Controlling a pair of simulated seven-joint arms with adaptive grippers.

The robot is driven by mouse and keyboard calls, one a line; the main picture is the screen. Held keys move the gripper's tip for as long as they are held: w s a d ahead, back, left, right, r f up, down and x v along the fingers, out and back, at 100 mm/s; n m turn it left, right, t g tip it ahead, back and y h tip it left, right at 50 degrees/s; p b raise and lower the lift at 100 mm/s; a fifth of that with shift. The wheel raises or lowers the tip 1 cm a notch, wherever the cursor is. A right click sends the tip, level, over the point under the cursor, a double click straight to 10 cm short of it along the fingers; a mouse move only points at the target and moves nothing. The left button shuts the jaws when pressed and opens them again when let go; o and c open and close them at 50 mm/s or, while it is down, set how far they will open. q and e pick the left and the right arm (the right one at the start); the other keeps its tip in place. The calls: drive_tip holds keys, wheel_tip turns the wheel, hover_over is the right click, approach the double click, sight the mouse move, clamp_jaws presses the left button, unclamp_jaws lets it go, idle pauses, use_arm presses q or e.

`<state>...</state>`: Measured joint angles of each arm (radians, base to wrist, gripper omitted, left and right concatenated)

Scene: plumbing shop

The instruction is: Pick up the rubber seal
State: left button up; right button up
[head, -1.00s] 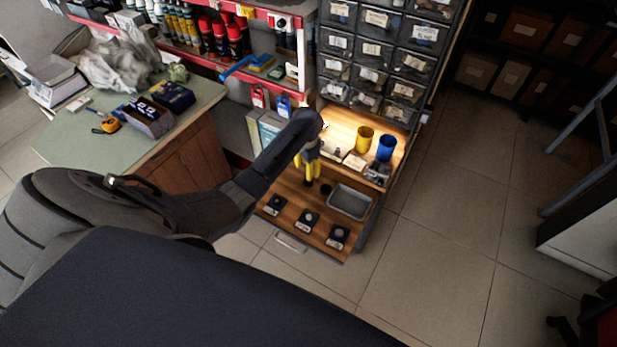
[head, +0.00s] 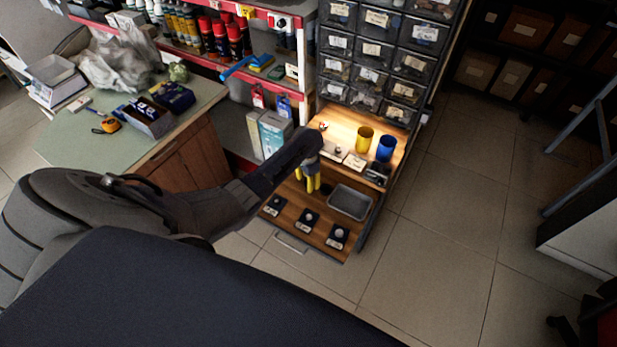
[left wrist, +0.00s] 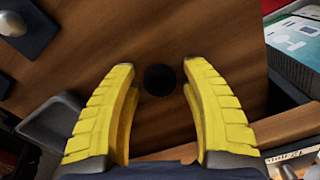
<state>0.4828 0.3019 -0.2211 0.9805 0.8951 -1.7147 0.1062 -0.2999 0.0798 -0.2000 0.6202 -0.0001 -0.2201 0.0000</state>
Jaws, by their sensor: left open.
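The rubber seal is a small black disc (left wrist: 159,79) lying flat on the wooden drawer bottom in the left wrist view. My left gripper (left wrist: 158,72) has yellow fingers spread wide, with the seal in the gap between the fingertips and not gripped. In the head view the left gripper (head: 309,190) points down over the open drawer (head: 290,222), and I cannot make out the seal clearly beside it. My right gripper is not in view.
A grey tray (head: 350,202) lies in the drawer to the right of the gripper. Several small black stands line the drawer's front. Above and behind, a lit shelf holds a yellow cup (head: 364,139) and a blue cup (head: 386,148). Boxes (head: 271,133) stand behind my arm.

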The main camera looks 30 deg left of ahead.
use_arm(q)
drive_tip(key=shift+o, duration=0.3)
drive_tip(key=c, duration=0.7)
drive_tip(key=shift+r, duration=0.1)
